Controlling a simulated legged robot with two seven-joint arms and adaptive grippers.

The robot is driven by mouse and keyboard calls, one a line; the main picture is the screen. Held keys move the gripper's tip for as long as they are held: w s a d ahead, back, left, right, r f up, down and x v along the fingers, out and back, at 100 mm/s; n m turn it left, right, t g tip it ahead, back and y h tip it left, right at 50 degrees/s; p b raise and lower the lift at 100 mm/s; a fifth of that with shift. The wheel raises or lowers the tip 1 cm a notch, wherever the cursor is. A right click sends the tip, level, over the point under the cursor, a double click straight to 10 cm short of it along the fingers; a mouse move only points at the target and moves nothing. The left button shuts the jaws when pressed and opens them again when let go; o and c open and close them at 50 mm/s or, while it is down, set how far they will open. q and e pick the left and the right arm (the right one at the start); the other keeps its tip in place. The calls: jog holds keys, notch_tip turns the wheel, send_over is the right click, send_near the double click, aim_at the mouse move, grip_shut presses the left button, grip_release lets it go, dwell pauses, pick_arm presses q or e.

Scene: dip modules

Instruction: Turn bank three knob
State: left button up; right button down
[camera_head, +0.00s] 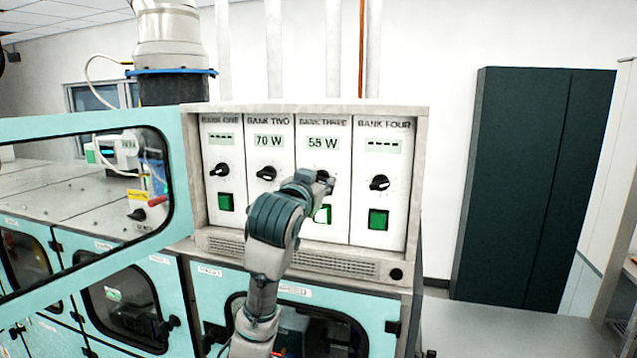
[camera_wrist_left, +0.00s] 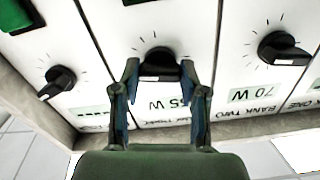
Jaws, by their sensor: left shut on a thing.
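The bank three module (camera_head: 322,150) is a white panel with a display reading 55 W. Its black knob (camera_wrist_left: 160,64) shows in the left wrist view between the two fingers of my left gripper (camera_wrist_left: 160,72). In the head view my left gripper (camera_head: 322,184) reaches the panel and hides most of that knob. The gripper is shut on the knob. The green button (camera_head: 322,214) below is lit and partly covered by the gripper. My right gripper is in neither view.
Bank one knob (camera_head: 220,170) and bank two knob (camera_head: 266,173) stand to the left, bank four knob (camera_head: 379,183) to the right. The bank two display reads 70 W. An open teal door frame (camera_head: 85,122) juts out at left. A dark cabinet (camera_head: 530,185) stands at right.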

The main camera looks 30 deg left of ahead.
pick_arm(q)
jog(key=shift+w+f+m, duration=0.1)
jog(key=shift+f+m, duration=0.05)
jog(key=shift+m, duration=2.15)
jog(key=shift+w+f+m, duration=0.1)
jog(key=shift+f+m, duration=0.05)
jog(key=shift+m, duration=2.45)
jog(key=o, duration=1)
jog(key=shift+o, duration=0.7)
jog(key=v, duration=1.1)
jog(key=shift+s, duration=0.35)
